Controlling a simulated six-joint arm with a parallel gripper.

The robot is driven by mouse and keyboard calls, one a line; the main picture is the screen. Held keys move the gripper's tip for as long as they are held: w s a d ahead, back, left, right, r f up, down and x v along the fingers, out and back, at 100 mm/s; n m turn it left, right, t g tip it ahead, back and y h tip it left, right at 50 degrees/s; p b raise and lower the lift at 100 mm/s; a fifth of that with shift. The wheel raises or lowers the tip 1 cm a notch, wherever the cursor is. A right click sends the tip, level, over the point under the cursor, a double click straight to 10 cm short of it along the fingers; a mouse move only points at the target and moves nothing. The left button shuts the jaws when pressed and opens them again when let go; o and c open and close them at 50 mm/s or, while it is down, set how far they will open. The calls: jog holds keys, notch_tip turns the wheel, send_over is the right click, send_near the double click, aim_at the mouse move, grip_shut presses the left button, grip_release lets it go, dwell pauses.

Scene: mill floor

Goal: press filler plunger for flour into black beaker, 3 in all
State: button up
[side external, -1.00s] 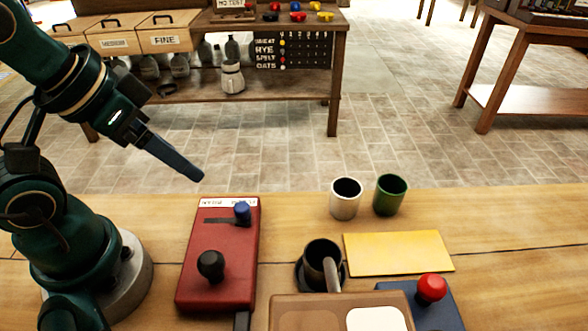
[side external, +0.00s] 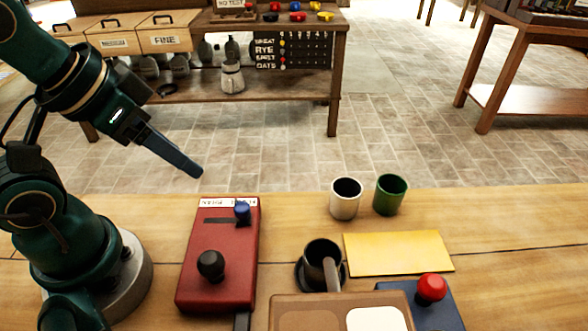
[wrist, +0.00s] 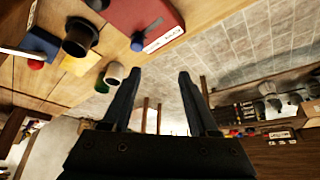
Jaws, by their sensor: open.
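The black beaker (side external: 318,252) stands upright on a dark round base, below a grey spout (side external: 331,274) at its front right. It also shows in the wrist view (wrist: 78,42). A red knob (side external: 432,287) stands up from a dark blue box (side external: 440,312) at the front right. A red box (side external: 230,285) carries a black knob (side external: 210,264) and a small blue knob (side external: 242,210) in a slot. My gripper (side external: 197,173) is in the air above and behind the red box's far left corner, touching nothing. In the wrist view its fingers (wrist: 159,74) are apart and empty.
A white cup (side external: 345,204) and a green cup (side external: 389,199) stand behind a yellow plate (side external: 398,254). A brown-and-white panel (side external: 340,304) at the front partly hides the blue box. Bare table (side external: 500,225) lies to the right. A shelf bench (side external: 335,85) stands behind.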

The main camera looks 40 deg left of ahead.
grip_shut()
dwell(1.5)
